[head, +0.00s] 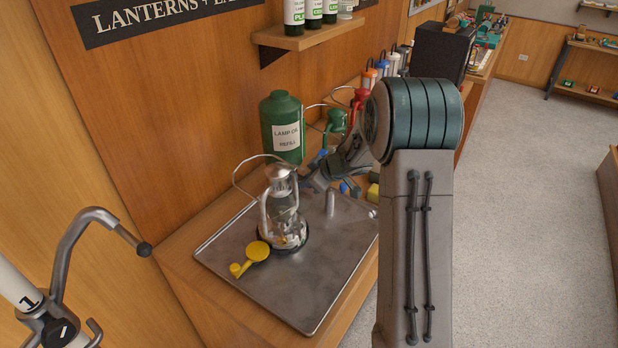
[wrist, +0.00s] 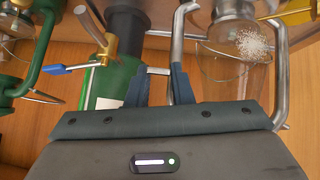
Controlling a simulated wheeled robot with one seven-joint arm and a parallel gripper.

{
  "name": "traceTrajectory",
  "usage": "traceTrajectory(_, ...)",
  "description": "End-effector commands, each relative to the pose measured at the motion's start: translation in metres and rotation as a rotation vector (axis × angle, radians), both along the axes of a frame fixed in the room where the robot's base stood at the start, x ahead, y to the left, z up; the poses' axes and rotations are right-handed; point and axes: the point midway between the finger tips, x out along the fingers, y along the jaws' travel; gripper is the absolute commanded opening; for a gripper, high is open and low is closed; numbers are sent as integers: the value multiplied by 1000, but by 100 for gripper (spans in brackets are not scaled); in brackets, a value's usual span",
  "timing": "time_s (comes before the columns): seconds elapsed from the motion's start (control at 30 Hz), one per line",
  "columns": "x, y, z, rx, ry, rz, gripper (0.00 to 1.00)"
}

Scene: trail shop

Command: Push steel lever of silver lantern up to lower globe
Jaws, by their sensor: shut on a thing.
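The silver lantern (head: 268,212) stands upright on a metal tray (head: 225,262), with its wire handle raised to the left. Its clear glass globe (wrist: 222,72) sits between steel side tubes (wrist: 283,62) in the wrist view. A short steel lever (wrist: 157,71) juts from the nearer tube. My gripper (wrist: 160,75) is shut on this lever, with one dark blue finger on each side of it. In the head view my gripper (head: 305,182) is at the lantern's right side, partly hidden by my arm. Whether the globe is raised or lowered is hard to tell.
A yellow funnel-like item (head: 257,250) lies at the lantern's front left. A green lamp oil refill bottle (head: 282,128) stands behind, with a green lantern (head: 336,122) near it. A green lantern with a blue-tipped lever (wrist: 57,70) is left in the wrist view. The tray's front is clear.

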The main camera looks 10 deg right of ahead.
Motion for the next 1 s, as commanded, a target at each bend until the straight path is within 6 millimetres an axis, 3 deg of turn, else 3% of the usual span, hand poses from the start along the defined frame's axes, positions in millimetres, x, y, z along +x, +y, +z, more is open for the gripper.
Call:
traceTrajectory(0.5, -3, 5, -3, -3, 16, 10, 0)
traceTrajectory(0.53, -3, 5, -3, -2, 16, 11, 28)
traceTrajectory(0.57, -3, 5, -3, -2, 16, 11, 37)
traceTrajectory(1.0, -6, -5, 7, -7, 9, -1, 37)
